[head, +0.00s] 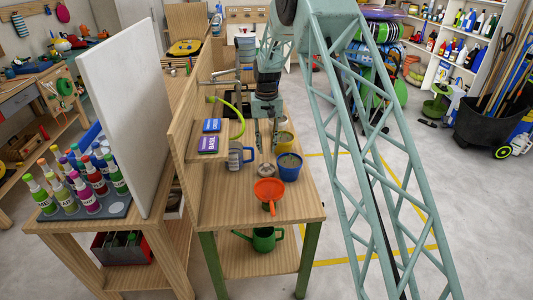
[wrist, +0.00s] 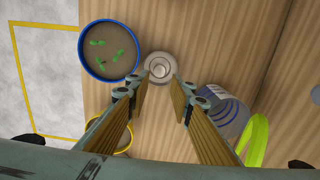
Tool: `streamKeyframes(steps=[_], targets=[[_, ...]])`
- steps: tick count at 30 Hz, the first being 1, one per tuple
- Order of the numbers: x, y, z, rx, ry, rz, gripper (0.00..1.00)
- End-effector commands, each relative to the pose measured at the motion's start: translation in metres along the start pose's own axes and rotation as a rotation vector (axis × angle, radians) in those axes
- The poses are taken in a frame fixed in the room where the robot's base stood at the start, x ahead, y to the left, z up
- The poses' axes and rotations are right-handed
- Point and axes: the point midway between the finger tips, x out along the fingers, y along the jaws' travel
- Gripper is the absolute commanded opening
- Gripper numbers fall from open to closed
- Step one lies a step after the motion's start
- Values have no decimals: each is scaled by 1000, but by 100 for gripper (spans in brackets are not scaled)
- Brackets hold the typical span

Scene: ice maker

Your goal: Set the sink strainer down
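The sink strainer (head: 267,172) is a small round grey piece on the wooden bench top, between the mug and the blue pot. In the wrist view the strainer (wrist: 160,67) shows as a pale disc with a raised knob at its centre. My gripper (head: 267,149) is above it, pointing down. In the wrist view my gripper (wrist: 160,82) has its two fingers spread apart on either side of the strainer's near edge, with nothing held between them. A gap shows between fingertips and strainer in the head view, so they look apart.
A blue pot with seedlings (head: 289,166) stands close on the right, a yellow pot (head: 285,142) behind it. A grey-blue mug (head: 238,156) stands on the left, near a shelf with seed packets (head: 211,135). An orange funnel (head: 269,190) is in front.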

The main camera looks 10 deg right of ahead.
Motion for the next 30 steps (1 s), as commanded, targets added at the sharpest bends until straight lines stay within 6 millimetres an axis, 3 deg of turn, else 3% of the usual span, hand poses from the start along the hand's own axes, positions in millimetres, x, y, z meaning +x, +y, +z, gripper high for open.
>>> streamKeyframes(steps=[8,30], targets=[[-15,0,0,0,0,0,21],[-16,0,0,0,-1,0,21]])
